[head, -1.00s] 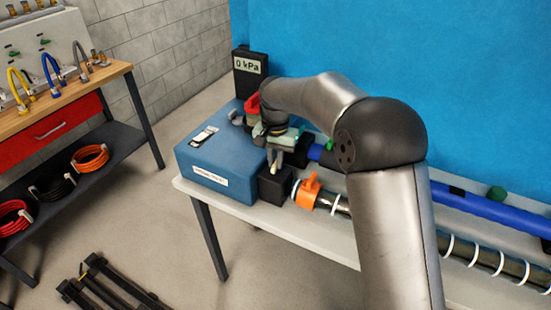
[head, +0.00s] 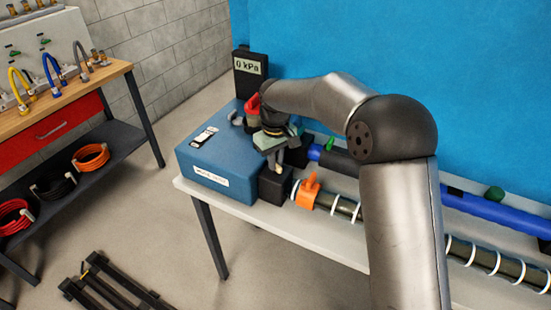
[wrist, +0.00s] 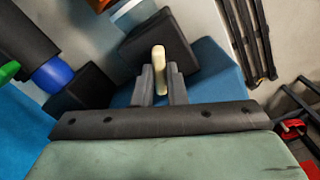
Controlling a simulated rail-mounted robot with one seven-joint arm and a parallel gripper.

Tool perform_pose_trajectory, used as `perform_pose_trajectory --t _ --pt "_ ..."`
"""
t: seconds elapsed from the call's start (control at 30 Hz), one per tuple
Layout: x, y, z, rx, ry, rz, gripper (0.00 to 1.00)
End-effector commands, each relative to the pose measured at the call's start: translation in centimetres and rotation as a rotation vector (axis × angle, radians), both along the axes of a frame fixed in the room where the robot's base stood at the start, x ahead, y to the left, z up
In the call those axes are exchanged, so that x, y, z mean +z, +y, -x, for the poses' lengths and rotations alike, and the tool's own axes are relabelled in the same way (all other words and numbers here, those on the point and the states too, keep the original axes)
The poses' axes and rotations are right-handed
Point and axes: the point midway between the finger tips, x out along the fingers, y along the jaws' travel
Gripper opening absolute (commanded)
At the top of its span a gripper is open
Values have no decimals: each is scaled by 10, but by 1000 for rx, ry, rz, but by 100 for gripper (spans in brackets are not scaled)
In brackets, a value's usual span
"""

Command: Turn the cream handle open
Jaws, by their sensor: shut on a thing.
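The cream handle (wrist: 159,70) stands between my gripper's two grey fingers (wrist: 160,86) in the wrist view, and the fingers are shut on it. In the head view my gripper (head: 277,158) is above the right end of the blue box (head: 222,170), close to a black block (head: 273,186). Only the pale tip of the handle (head: 279,166) shows there, below the gripper. The handle's base is mostly hidden by the gripper and the black block.
An orange valve (head: 311,193) on a ringed hose (head: 345,207) sits right of the black block. A blue pipe (head: 340,161) runs behind. A gauge (head: 249,72) reading 0 kPa stands at the back left. A workbench (head: 60,89) is at far left.

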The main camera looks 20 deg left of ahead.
Motion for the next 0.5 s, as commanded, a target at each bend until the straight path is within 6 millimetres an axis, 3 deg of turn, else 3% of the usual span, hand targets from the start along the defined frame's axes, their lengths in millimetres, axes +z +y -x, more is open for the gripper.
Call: perform_pose_trajectory --t 0.5 --pt "2 0 -1 390 -2 -2 0"
